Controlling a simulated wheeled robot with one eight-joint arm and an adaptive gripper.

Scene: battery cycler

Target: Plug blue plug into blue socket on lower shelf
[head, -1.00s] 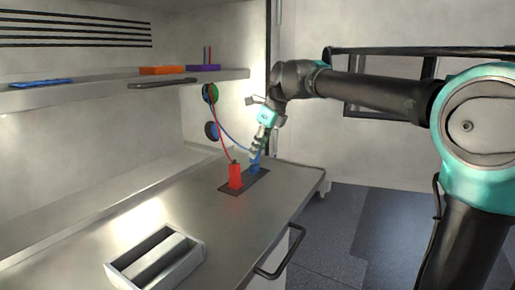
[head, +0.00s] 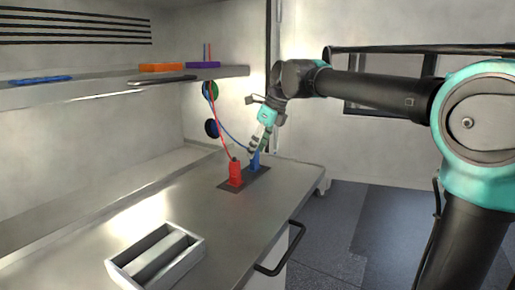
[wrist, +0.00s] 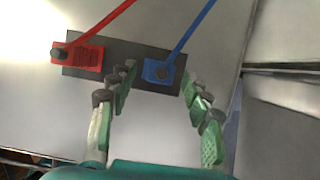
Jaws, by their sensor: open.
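The blue plug (head: 255,159) stands on a dark pad (head: 260,181) on the bench, with a blue cable rising from its top. In the wrist view the blue plug (wrist: 161,71) lies between and just beyond the tips of my gripper (wrist: 157,78). The fingers are spread on either side of it and are not closed on it. In the head view my gripper (head: 258,147) is at the plug's top. The red plug (head: 235,173) stands beside it on the same pad, and it also shows in the wrist view (wrist: 78,57). I cannot make out a blue socket.
A grey tray (head: 118,272) sits at the bench front. The upper shelf (head: 110,94) holds an orange block (head: 162,68), a purple block (head: 203,66) and a blue item (head: 42,79). The middle of the bench is clear.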

